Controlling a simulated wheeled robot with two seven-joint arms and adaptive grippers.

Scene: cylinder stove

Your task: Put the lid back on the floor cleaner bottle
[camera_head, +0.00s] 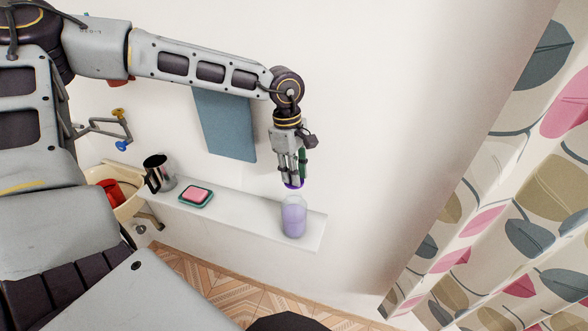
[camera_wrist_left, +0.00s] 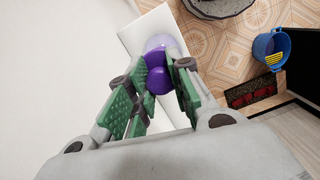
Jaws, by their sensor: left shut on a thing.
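The floor cleaner bottle (camera_head: 293,217), translucent with pale purple liquid, stands upright near the right end of the white shelf. My left gripper (camera_head: 292,182) points down just above the bottle and is shut on the purple lid (camera_head: 295,185). In the left wrist view the lid (camera_wrist_left: 158,80) sits between the green finger pads, and part of the bottle (camera_wrist_left: 172,42) shows beyond it. I cannot tell whether the lid touches the bottle's neck. My right gripper is not in view.
The white shelf (camera_head: 240,213) also holds a pink soap on a green dish (camera_head: 196,197) and a metal jug (camera_head: 159,173). A blue towel (camera_head: 226,125) hangs behind. A sink with a red object (camera_head: 110,192) is at left. The curtain (camera_head: 500,200) is at right.

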